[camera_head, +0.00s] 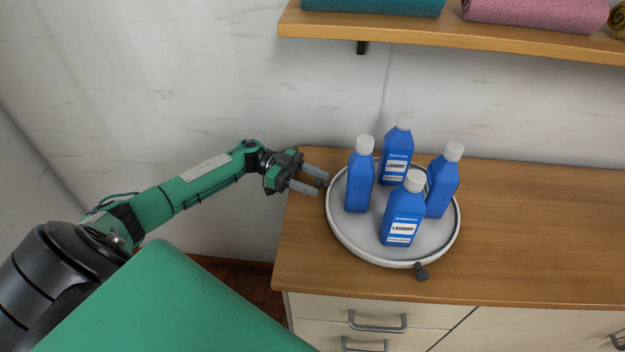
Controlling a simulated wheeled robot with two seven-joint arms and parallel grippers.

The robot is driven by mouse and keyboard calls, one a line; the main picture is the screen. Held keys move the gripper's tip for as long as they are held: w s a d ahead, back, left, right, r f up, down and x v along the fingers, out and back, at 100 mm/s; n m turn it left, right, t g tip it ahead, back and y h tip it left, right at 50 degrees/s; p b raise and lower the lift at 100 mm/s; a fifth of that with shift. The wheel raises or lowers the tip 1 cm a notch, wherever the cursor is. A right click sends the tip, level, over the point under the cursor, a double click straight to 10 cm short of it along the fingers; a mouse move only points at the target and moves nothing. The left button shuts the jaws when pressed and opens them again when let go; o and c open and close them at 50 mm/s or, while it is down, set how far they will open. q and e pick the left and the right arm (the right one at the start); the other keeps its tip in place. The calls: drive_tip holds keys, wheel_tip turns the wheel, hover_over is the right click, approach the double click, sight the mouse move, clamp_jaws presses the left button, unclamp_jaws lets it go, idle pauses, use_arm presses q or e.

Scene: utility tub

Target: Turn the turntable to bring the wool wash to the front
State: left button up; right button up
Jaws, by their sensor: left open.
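The front and back labels seem to read "LAUNDRY"; the left and right bottles show no readable label, so I cannot tell which is the wool wash. My left gripper (325,181) is open and empty at the turntable's left edge, close to the rim; contact is unclear. My right gripper is out of view.
The wooden counter (540,235) is clear to the right of the turntable. Drawers with grey handles (378,326) are below its front edge. A wooden shelf (430,30) with a teal towel (373,5) and a pink towel (535,12) hangs above.

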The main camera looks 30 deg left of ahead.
use_arm(q)
drive_tip(key=shift+a, duration=0.35)
drive_tip(key=s+a+b, duration=0.1)
drive_tip(key=a+b, duration=0.2)
drive_tip(key=a, duration=1)
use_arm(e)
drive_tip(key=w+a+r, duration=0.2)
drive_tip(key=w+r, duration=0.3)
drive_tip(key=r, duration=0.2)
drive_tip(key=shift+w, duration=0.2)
use_arm(q)
drive_tip(key=shift+s, duration=0.15)
